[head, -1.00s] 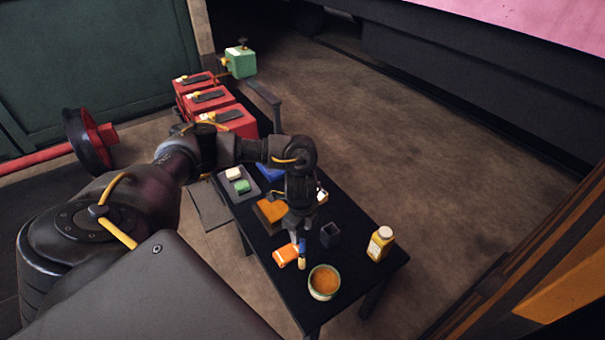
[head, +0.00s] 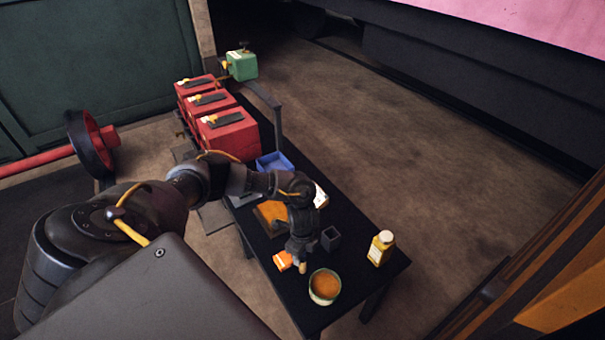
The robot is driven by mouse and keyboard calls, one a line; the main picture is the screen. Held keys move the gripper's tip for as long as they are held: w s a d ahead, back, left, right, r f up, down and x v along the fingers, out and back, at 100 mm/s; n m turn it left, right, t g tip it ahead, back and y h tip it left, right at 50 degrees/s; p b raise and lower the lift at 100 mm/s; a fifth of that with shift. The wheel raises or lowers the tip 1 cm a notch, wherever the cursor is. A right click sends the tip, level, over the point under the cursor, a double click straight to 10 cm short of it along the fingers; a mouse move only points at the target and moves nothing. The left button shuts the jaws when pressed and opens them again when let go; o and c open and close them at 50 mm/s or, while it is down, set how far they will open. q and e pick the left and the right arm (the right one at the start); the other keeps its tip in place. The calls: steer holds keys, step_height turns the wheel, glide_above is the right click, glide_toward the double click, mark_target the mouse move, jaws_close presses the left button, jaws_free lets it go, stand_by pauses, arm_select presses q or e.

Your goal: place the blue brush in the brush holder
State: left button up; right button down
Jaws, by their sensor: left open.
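The blue brush (head: 303,268) is on the black table near its front; only its pale wooden end shows, and my left gripper hides the blue part. My left gripper (head: 300,259) points down at the brush with its jaws open. I cannot tell whether the fingers touch or straddle it. The brush holder, a small dark square cup (head: 331,239), stands open and upright just right of the gripper. My right gripper is not in view.
An orange box (head: 283,261) lies left of the brush. A round tub with orange contents (head: 324,287) stands in front, and a yellow bottle (head: 380,248) to the right. An orange-brown block (head: 268,214) and a blue tray (head: 274,162) are behind.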

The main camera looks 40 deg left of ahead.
arm_select(q)
jaws_close()
stand_by(0.4)
